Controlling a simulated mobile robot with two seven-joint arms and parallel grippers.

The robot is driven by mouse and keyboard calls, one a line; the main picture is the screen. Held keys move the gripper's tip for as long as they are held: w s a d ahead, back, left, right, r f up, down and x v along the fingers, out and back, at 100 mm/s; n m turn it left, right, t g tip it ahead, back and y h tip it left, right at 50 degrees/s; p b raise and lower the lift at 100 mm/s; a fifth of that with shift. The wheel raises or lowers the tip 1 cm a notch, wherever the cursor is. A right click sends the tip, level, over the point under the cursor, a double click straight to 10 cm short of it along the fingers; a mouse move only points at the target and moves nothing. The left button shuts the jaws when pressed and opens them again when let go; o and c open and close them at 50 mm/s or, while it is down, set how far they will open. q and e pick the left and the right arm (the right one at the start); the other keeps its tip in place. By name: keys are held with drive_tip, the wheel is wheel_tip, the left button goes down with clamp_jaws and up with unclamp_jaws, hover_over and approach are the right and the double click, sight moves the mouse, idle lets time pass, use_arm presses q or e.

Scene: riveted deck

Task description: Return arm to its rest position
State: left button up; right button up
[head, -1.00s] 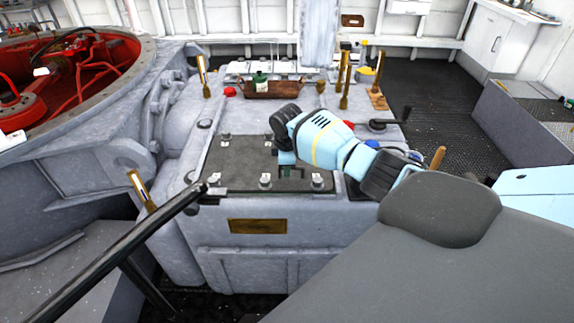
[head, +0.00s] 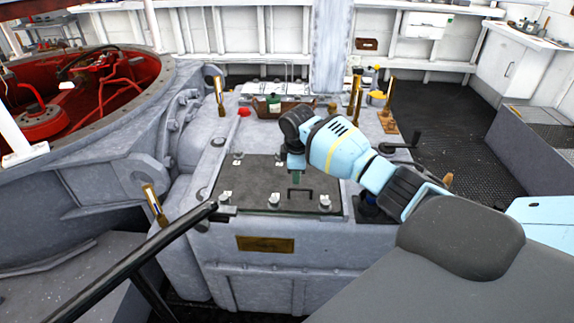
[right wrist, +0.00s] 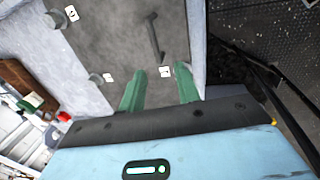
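My right arm (head: 345,150), light blue and black, reaches in from the right over the grey machine housing. Its right gripper (head: 296,176) points down above the dark hatch plate (head: 250,185). In the right wrist view its two green fingers (right wrist: 160,84) stand apart with nothing between them, so it is open and empty. A small black handle (head: 300,191) on the plate shows just below the gripper, and it also shows in the right wrist view (right wrist: 154,38). My left gripper is not in view.
A brown tray (head: 284,107) with bottles stands behind the plate. Upright brass levers (head: 355,100) rise at the back right. A black rail (head: 140,258) crosses the lower left. A red-lined round pit (head: 110,90) lies at the left. Dark floor (head: 430,120) is clear behind right.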

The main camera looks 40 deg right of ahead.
drive_tip(key=shift+a+f, duration=0.1)
drive_tip(key=s+a+f+m+t+y, duration=0.1)
drive_tip(key=s+a+f+t, duration=0.1)
drive_tip(key=s+a+f, duration=0.8)
drive_tip(key=s+a+f+m+t+y, duration=0.1)
drive_tip(key=s+a+f+y, duration=0.1)
drive_tip(key=s+a+f, duration=0.7)
drive_tip(key=s+a+f+m+t+y, duration=0.15)
drive_tip(key=s+a+f, duration=0.25)
drive_tip(key=s, duration=0.4)
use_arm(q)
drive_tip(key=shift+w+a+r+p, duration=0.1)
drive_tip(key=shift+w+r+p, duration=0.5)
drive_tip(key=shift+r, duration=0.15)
use_arm(e)
drive_tip(key=s+r+m+t+h, duration=0.1)
drive_tip(key=s+r+m, duration=0.3)
drive_tip(key=s, duration=0.9)
drive_tip(key=shift+s+a+t, duration=0.15)
drive_tip(key=shift+t, duration=0.7)
drive_tip(key=shift+r+m, duration=0.1)
drive_tip(key=shift+m, duration=0.15)
